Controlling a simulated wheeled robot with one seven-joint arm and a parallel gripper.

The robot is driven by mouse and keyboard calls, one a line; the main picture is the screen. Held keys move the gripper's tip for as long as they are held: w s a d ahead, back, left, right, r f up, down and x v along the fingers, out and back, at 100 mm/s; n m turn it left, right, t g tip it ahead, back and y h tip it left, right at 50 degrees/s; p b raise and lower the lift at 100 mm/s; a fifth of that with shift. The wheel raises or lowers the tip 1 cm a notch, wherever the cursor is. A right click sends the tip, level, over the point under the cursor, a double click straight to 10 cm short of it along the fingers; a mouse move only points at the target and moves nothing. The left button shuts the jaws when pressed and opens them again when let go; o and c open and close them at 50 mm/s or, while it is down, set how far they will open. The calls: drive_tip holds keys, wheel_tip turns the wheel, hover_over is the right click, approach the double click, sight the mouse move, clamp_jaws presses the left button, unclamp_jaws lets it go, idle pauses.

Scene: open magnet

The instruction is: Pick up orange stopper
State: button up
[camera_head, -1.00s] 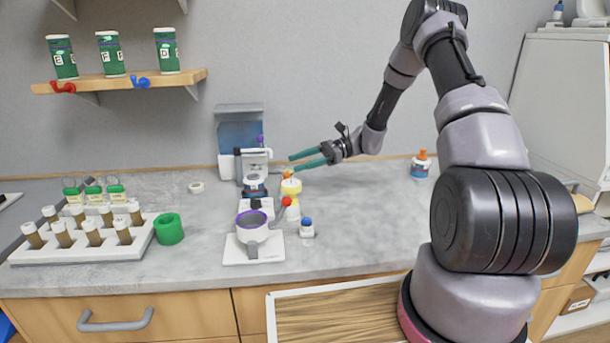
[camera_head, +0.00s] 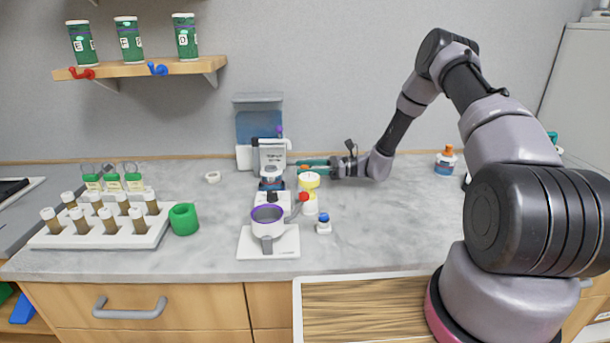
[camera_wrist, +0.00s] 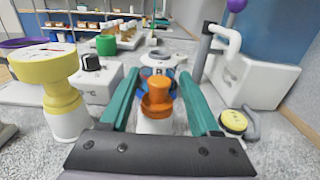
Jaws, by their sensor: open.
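The orange stopper (camera_wrist: 157,97) is upright in the wrist view, between the two teal fingers of my gripper (camera_wrist: 159,74). The fingers are open, one on each side, with a visible gap to the stopper. A pale surface shows below the stopper; what it rests on is partly hidden. In the head view my gripper (camera_head: 313,166) reaches left, low behind the yellow-topped white container (camera_head: 309,181). A small orange patch (camera_head: 303,168) shows by the fingers there, probably the stopper.
The yellow-topped container (camera_wrist: 60,85) stands close left of the fingers in the wrist view. A white apparatus (camera_wrist: 255,75) stands close on the right, with a yellow-topped knob (camera_wrist: 234,122). A purple-rimmed cup (camera_head: 267,222) stands nearer the counter front. The counter right of the gripper is mostly clear.

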drive_tip(key=a, duration=0.3)
drive_tip(key=shift+a+f, duration=0.15)
drive_tip(key=shift+a, duration=0.05)
drive_tip(key=shift+c, duration=0.3)
clamp_jaws()
